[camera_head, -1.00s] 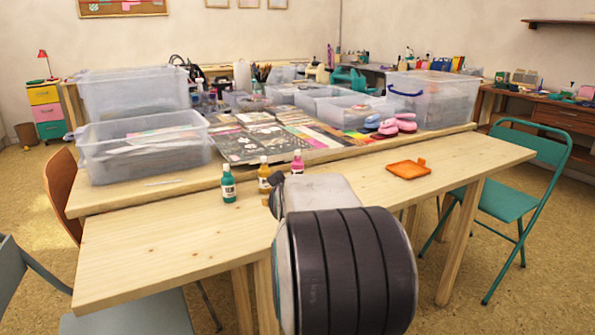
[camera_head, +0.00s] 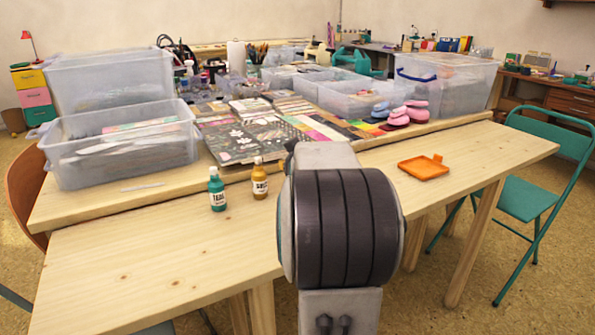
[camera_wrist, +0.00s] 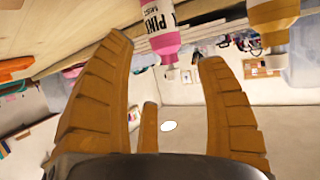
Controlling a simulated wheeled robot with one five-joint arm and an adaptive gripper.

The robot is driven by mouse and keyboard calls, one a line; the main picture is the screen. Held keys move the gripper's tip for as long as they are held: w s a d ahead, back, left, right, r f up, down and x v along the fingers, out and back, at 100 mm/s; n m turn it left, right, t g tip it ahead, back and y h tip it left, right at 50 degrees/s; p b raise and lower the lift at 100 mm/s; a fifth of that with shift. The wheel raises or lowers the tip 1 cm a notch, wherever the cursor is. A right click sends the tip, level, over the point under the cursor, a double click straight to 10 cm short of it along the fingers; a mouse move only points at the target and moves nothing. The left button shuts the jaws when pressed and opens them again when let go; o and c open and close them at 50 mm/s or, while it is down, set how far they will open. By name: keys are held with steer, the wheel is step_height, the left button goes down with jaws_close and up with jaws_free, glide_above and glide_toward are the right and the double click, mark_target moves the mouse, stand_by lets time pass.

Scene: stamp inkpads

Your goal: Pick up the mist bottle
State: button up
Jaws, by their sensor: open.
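A pink bottle (camera_wrist: 158,25) with a white label reading PINK shows upside down in the wrist view, its white nozzle pointing down. It lies ahead of and between the fingertips, apparently untouched; its smaller label text is too small to read surely. My gripper (camera_wrist: 166,52) is open, with its ribbed orange-brown fingers apart and nothing between them. An ochre bottle (camera_wrist: 272,20) is to the right of the pink one; in the head view it stands upright on the table (camera_head: 259,180). A teal bottle (camera_head: 217,190) stands left of it. My arm hides the pink bottle in the head view.
The wooden table (camera_head: 130,265) is clear at its left front. An orange tray (camera_head: 422,168) lies right of my arm. Behind are a clear bin (camera_head: 120,155), patterned sheets (camera_head: 245,142) and pink pebble-like pieces (camera_head: 408,115). A teal chair (camera_head: 520,200) stands at the right.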

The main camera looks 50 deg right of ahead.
steer(key=shift+b+x, duration=0.4)
steer(key=shift+x, duration=0.9)
steer(key=shift+w+d+f+b, duration=0.25)
steer(key=shift+w+b, duration=0.1)
steer(key=shift+b, duration=0.15)
steer(key=b+x, duration=0.2)
steer(key=b, duration=0.1)
steer(key=shift+w+d+b, duration=0.15)
steer(key=shift+w+b, duration=0.1)
steer(key=shift+b, duration=0.1)
steer(key=shift+w+d, duration=0.15)
steer(key=shift+o, duration=0.2)
steer(key=shift+r, duration=0.1)
steer(key=c, duration=1.2)
